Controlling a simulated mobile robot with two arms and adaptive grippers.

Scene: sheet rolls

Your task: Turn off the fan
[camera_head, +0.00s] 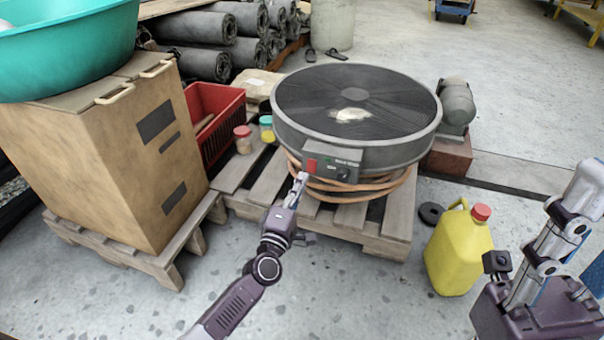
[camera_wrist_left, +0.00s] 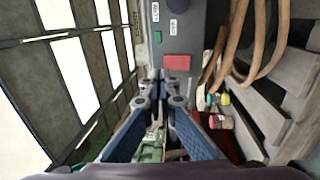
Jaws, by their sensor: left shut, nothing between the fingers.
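The fan (camera_head: 400,150) is a large round grey drum lying flat with its dark grille up. Its control box (camera_head: 348,158) faces me, with a red switch (camera_head: 312,164) at its left end and a dark knob. My left gripper (camera_head: 300,178) is shut and empty, its tips just below the red switch. In the left wrist view the shut fingertips (camera_wrist_left: 160,78) are close to the red switch (camera_wrist_left: 176,62) on the grey box (camera_wrist_left: 180,30); I cannot tell whether they touch. My right gripper (camera_head: 575,205) is at the right, away from the fan; its finger gap is unclear.
The fan is on a wooden pallet (camera_head: 398,215) with coiled orange hose (camera_head: 345,190) under it. A cardboard box (camera_head: 110,170) and red crate (camera_head: 225,105) stand left. A yellow jug (camera_head: 457,255) stands right. Open floor lies in front.

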